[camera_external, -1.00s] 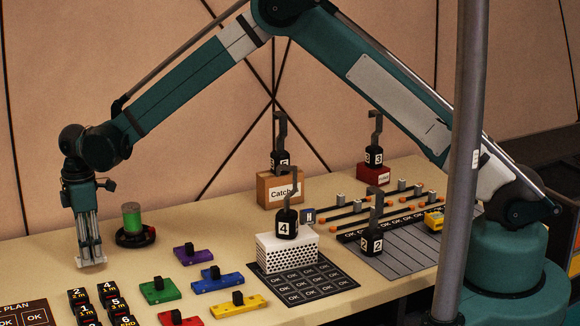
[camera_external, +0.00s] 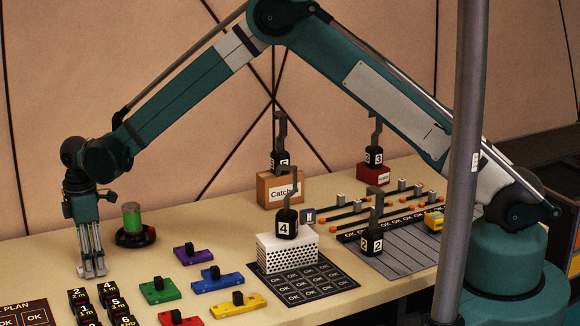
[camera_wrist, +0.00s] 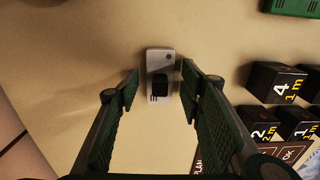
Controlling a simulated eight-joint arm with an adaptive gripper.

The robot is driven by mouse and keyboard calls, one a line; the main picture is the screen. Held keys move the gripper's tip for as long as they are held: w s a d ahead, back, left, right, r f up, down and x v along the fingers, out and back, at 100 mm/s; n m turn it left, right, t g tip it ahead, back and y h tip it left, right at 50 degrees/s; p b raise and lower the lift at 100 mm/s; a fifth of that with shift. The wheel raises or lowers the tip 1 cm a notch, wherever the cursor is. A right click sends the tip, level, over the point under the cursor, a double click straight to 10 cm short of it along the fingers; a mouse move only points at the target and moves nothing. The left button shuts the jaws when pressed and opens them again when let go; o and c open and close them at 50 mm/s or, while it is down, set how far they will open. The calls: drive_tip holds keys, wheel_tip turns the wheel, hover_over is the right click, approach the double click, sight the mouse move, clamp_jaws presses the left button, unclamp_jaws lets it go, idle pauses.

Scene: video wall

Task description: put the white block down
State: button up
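The white block (camera_wrist: 160,60) with a black knob on top lies on the tan table, in the middle of the wrist view. My gripper (camera_wrist: 160,86) has its two fingers spread, one on each side of the block, with a gap visible on both sides. In the external view my gripper (camera_external: 93,272) points down at the table's left part. There the block is mostly hidden by the fingertips. I cannot tell how far the fingertips are above the table.
Black numbered cubes (camera_wrist: 278,83) stand to the right in the wrist view. Green (camera_external: 160,291), purple (camera_external: 193,256), blue (camera_external: 217,281) and yellow (camera_external: 238,306) blocks lie to the right. A green cylinder (camera_external: 132,217) stands behind. Bare table surrounds the white block.

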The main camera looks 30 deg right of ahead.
drive_tip(key=shift+r, duration=0.15)
wheel_tip(320, 180, up, 12)
drive_tip(key=p, duration=0.1)
idle(0.7)
idle(0.6)
idle(0.3)
